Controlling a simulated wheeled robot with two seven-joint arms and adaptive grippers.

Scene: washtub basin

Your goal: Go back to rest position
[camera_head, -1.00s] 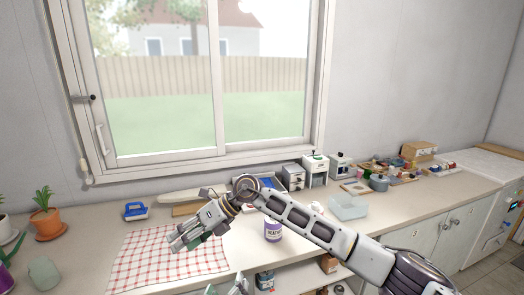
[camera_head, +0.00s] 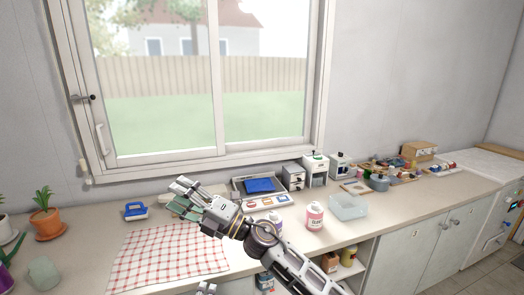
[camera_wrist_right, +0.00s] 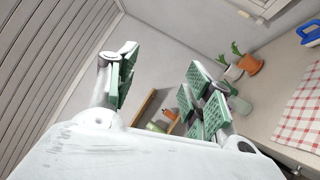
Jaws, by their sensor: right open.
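My right gripper (camera_head: 182,199) is open and empty, held above the counter near the back edge of the checked cloth (camera_head: 165,262). Its arm comes in from the lower right of the head view. In the right wrist view the green-padded fingers of the right gripper (camera_wrist_right: 160,85) stand wide apart with nothing between them.
A blue-handled brush (camera_head: 136,211) and a potted plant (camera_head: 46,222) stand on the left. A pink-labelled jar (camera_head: 315,216), a clear bin (camera_head: 348,207) and a tray with a blue item (camera_head: 259,186) stand on the right. The window is behind.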

